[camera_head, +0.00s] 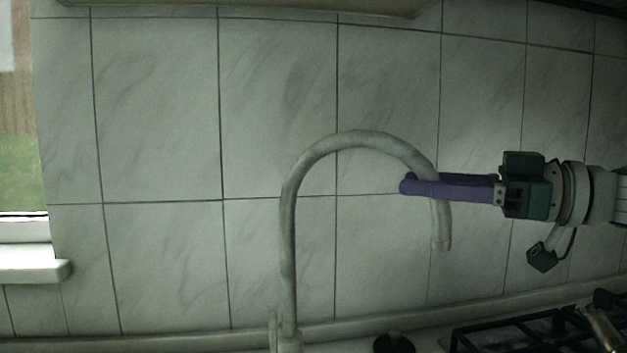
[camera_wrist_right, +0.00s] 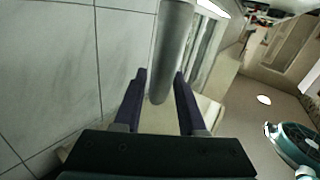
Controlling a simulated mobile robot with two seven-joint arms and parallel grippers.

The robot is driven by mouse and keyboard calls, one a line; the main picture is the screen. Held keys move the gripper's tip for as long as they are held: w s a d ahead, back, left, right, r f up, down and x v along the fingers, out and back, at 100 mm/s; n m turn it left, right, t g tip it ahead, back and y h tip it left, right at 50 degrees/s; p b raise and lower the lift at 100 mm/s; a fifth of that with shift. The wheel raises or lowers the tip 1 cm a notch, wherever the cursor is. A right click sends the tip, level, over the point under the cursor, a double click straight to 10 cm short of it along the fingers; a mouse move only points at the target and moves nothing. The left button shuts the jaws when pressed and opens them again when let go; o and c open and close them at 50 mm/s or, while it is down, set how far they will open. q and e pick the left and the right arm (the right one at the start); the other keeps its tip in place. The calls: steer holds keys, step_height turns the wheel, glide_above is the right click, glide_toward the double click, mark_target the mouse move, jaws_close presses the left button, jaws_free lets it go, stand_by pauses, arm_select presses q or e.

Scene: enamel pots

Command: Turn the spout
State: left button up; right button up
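The spout (camera_head: 350,138) is a grey-white curved tap pipe. It rises from its base at the bottom centre of the head view, arches to the right and ends pointing down. My right gripper (camera_head: 405,184) comes in from the right with purple fingers level across the spout's downward end. In the right wrist view the spout (camera_wrist_right: 172,45) runs down between the two fingers of my right gripper (camera_wrist_right: 160,74). The fingers are apart, with a small gap visible on each side of the pipe. My left gripper is not in view.
A tiled wall (camera_head: 160,120) stands behind the spout. A window sill (camera_head: 32,265) is at the left, and a black hob grate (camera_head: 515,330) is at the lower right. A dark round thing (camera_head: 394,343) sits at the bottom edge. The space left of the spout looks clear.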

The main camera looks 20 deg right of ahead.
jaws_close()
stand_by(1.1)
